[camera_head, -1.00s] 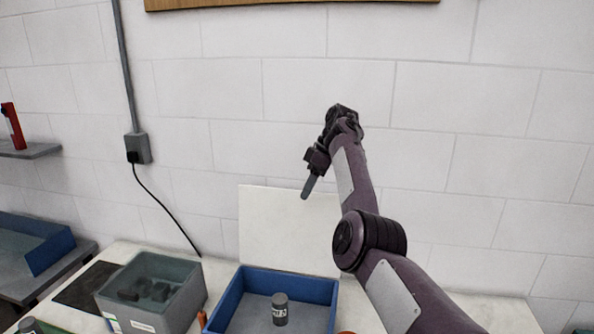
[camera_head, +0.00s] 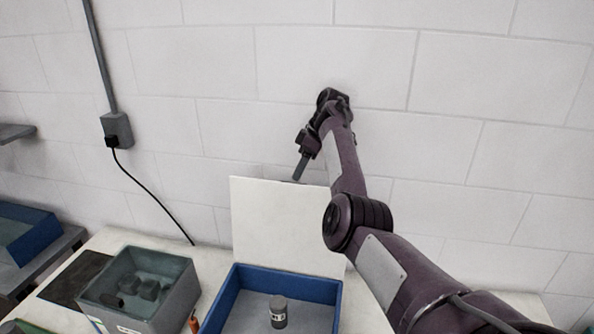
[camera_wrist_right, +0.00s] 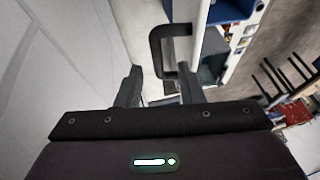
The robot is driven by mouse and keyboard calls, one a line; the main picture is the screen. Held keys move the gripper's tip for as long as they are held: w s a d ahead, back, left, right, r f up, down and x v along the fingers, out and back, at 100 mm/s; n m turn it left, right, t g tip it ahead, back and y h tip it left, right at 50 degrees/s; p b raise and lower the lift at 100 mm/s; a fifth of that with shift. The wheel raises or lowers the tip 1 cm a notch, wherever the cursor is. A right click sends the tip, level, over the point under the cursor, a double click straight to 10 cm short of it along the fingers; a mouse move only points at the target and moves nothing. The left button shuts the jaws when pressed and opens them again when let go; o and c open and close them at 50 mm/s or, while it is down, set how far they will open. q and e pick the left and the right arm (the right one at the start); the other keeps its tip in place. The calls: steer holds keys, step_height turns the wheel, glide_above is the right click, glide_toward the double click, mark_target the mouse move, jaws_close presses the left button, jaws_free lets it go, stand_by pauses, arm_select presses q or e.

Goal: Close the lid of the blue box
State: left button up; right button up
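The blue box (camera_head: 233,291) stands on the table at the bottom centre of the head view, with a grey can (camera_head: 278,311) inside. Its white lid (camera_head: 285,225) stands upright at the back of the box, so the box is open. My right gripper (camera_head: 300,168) is at the lid's top edge, pointing down; I cannot tell whether it touches the lid. In the right wrist view the fingers (camera_wrist_right: 160,86) are spread apart with nothing gripped. A dark C-shaped piece (camera_wrist_right: 157,48) shows beyond them. My left gripper is out of view.
A grey bin (camera_head: 165,310) with dark pieces stands left of the blue box, by a dark mat (camera_head: 75,278). Another blue tray (camera_head: 38,236) is at far left. A white brick wall (camera_head: 480,150) rises close behind the lid.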

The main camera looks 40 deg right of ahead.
steer(key=shift+p+x, duration=0.5)
steer(key=shift+x, duration=1)
steer(key=shift+w+d, duration=0.1)
steer(key=shift+d, duration=0.1)
steer(key=shift+c, duration=0.6)
jaws_close()
